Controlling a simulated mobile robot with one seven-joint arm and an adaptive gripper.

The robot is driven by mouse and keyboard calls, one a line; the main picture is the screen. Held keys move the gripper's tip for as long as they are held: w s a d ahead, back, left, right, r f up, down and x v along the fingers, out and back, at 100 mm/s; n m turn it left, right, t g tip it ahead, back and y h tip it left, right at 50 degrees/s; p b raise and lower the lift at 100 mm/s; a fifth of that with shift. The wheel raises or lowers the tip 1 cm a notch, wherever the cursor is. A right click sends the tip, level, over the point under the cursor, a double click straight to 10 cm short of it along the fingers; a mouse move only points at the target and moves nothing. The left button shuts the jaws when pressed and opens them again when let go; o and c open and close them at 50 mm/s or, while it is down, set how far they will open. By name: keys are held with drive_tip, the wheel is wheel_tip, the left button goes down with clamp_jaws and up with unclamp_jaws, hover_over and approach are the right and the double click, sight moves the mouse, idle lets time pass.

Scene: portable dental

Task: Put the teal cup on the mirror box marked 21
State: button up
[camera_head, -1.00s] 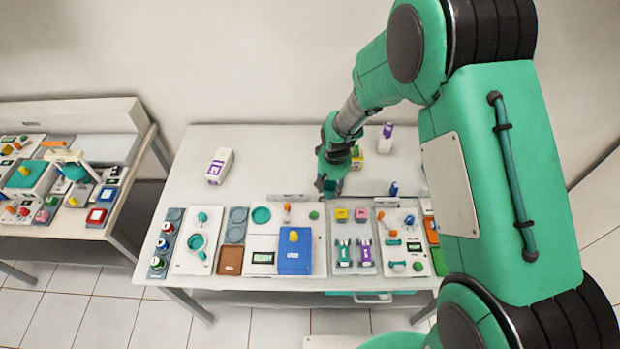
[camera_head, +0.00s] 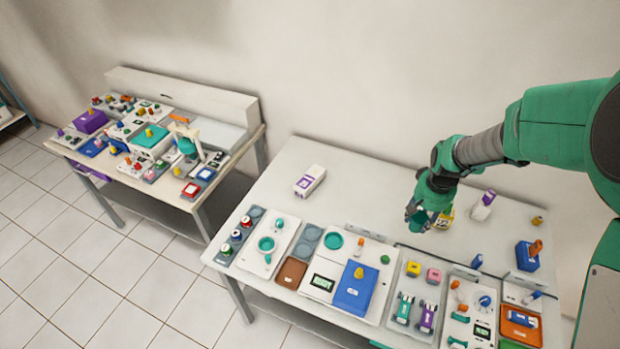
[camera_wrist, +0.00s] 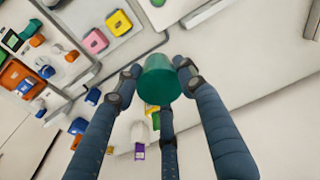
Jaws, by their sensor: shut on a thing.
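The teal cup (camera_wrist: 160,80) is between the fingers of my gripper (camera_wrist: 158,88) in the wrist view. The gripper is shut on it, and its three dark blue fingers surround it. In the head view my gripper (camera_head: 422,215) is above the back part of the right table, and the cup is largely hidden among the fingers. No mark reading 21 is legible. A white box with a purple label (camera_head: 309,181) lies at the table's back left. Another white and purple box (camera_head: 482,206) stands right of my gripper. I cannot tell whether either is the mirror box.
A yellow and green box (camera_head: 445,219) stands close beside my gripper. Along the front are a blue box (camera_head: 355,288), a brown pad (camera_head: 291,273) and panels with knobs. A blue holder (camera_head: 527,256) stands at right. The table between the left white box and my gripper is bare.

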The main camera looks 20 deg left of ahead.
drive_tip(key=s+a+p, duration=0.3)
drive_tip(key=a+p, duration=0.2)
drive_tip(key=a, duration=2.9)
drive_tip(key=shift+d+f+b, duration=0.1)
drive_tip(key=shift+f+b, duration=0.2)
drive_tip(key=shift+f, duration=2.2)
drive_tip(key=shift+w, duration=0.15)
drive_tip(key=w+a, duration=0.3)
drive_tip(key=w, duration=0.1)
drive_tip(key=w+a+f, duration=0.1)
drive_tip(key=w+a, duration=0.2)
drive_tip(key=w, duration=0.1)
drive_tip(key=w+a, duration=0.3)
drive_tip(key=w, duration=0.1)
drive_tip(key=shift+w+a+f, duration=0.2)
drive_tip(key=shift+a+f, duration=0.05)
drive_tip(key=shift+a, duration=0.15)
drive_tip(key=shift+f, duration=0.1)
